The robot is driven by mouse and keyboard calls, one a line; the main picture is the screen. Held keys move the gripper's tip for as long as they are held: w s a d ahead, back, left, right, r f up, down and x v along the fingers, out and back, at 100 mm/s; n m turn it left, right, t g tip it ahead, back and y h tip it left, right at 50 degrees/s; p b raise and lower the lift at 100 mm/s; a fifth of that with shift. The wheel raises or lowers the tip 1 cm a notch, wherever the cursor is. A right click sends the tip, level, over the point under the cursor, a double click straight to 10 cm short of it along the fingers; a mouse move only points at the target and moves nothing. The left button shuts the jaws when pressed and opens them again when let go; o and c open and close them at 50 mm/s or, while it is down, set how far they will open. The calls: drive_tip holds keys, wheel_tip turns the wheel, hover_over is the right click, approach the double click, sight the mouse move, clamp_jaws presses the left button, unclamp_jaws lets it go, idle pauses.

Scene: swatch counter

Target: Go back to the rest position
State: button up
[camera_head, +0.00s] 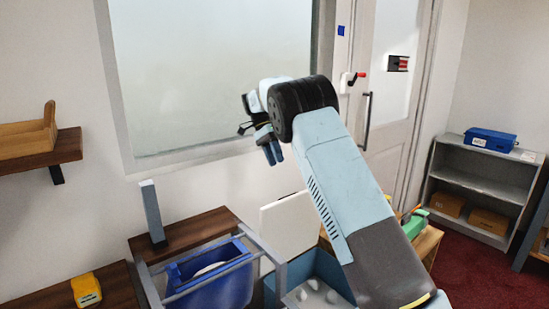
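My gripper (272,152) is raised in the middle of the view, in front of the window. Its blue fingers point down and it hangs clear of the counter. Nothing shows between the fingers, but they are small and seen at an angle, so the gap is unclear. My arm rises from the lower right and bends over at the black joint. It hides part of the door and of the things behind it.
Below are a blue bin (222,284) in a frame, an open blue-grey box (322,272) with white pieces, and a yellow object (86,290) on a wooden surface. A wall shelf (68,146) is at left. Grey shelving (480,184) stands at right beside red carpet.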

drive_tip(key=s+d+r+n+t+y, duration=0.2)
drive_tip(key=s+d+r+n, duration=0.1)
drive_tip(key=s+d+r, duration=0.55)
drive_tip(key=s+d+r+n+t+y, duration=0.1)
drive_tip(key=s+d+r+n+t, duration=0.15)
drive_tip(key=s+d+r, duration=0.65)
drive_tip(key=s+f+n+t, duration=0.2)
drive_tip(key=s+f, duration=0.1)
drive_tip(key=s, duration=0.6)
drive_tip(key=s+f+n+t, duration=0.1)
drive_tip(key=s+f, duration=0.3)
drive_tip(key=s, duration=0.6)
drive_tip(key=s+f+n+t, duration=0.2)
drive_tip(key=s+f+t, duration=0.1)
drive_tip(key=s, duration=0.6)
drive_tip(key=shift+s+a+f+n+y, duration=0.15)
drive_tip(key=shift+a+f+n+y, duration=0.1)
drive_tip(key=shift+n+y, duration=0.1)
drive_tip(key=shift+o, duration=0.2)
drive_tip(key=shift+s+t, duration=0.1)
drive_tip(key=shift+t, duration=0.15)
